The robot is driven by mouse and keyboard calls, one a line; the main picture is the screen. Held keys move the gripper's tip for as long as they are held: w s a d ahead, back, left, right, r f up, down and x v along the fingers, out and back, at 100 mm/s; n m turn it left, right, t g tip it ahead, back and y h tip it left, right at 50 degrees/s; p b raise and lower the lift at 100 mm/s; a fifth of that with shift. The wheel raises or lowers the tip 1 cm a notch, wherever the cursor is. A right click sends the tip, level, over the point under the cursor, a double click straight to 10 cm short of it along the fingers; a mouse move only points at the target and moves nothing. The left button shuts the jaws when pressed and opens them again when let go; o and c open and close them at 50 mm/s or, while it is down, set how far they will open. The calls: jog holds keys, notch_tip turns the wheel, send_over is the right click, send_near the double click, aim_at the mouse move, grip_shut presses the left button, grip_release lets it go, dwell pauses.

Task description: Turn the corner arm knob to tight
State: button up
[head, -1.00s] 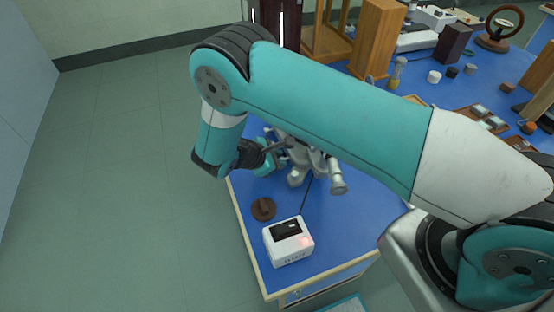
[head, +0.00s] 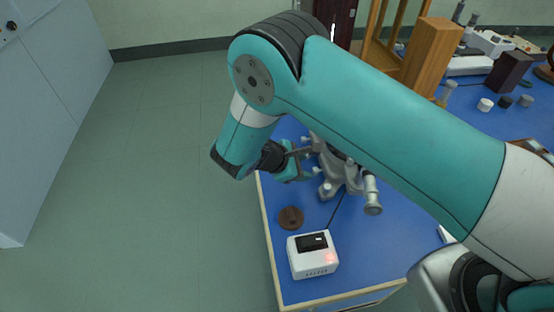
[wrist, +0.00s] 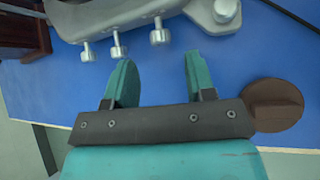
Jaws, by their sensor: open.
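The grey metal spectrometer (head: 342,178) stands on the blue bench, partly hidden behind my arm in the head view. In the wrist view its grey base (wrist: 130,18) is at the top. Three small silver knobs, a left one (wrist: 87,52), a middle one (wrist: 118,46) and a right one (wrist: 159,33), stick out from it toward my gripper. I cannot tell which of these, if any, is the corner arm knob. My gripper (wrist: 158,62) is open and empty, its teal fingers apart just short of the knobs. In the head view my gripper (head: 300,162) is at the spectrometer's left side.
A brown round piece (head: 291,218) lies by the bench's left edge; a white box with a dark display (head: 313,262) stands in front of it. A dark cable runs from the spectrometer. A wooden block (head: 430,55) stands behind. Open floor lies left of the bench.

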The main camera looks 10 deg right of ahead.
jog(key=b+v, duration=0.2)
jog(key=v, duration=1)
jog(key=shift+a+r, duration=0.2)
jog(key=shift+a, duration=0.05)
jog(key=shift+s, duration=0.15)
